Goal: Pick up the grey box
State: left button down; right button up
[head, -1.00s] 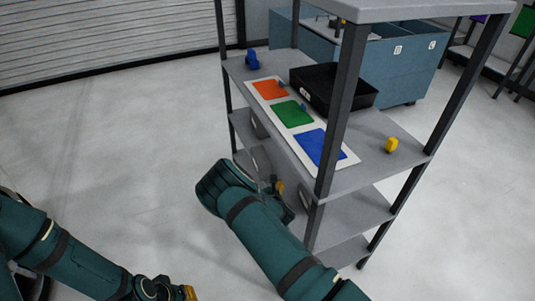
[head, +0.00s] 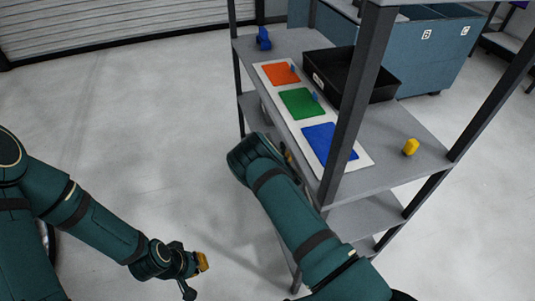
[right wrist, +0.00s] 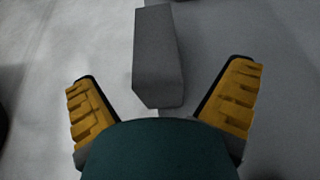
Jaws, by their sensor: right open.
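The grey box (right wrist: 157,50) shows in the right wrist view as a long grey block, its near end lying between the fingers. My right gripper (right wrist: 163,72) is open, with a yellow-padded finger on each side of the box. I see no contact between fingers and box. In the head view my right arm reaches the near side of the shelf unit, and I cannot make out the box there. My left gripper (head: 196,275) hangs over the floor at the lower left, fingers apart and empty.
The grey shelf unit (head: 405,165) has dark posts. Its upper shelf carries a white board (head: 312,150) with orange, green and blue squares, a black tray (head: 385,92), a blue object (head: 263,38) and a yellow object (head: 410,147). Floor at left is clear.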

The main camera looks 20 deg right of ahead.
jog(key=shift+x, duration=1.1)
jog(key=x, duration=0.1)
jog(key=b+x, duration=0.1)
jog(key=x, duration=0.1)
jog(key=b+x, duration=0.1)
jog(key=shift+w+a, duration=0.25)
jog(key=shift+a, duration=0.1)
jog(key=shift+w+f, duration=0.15)
jog(key=shift+w, duration=0.25)
jog(key=c, duration=1.4)
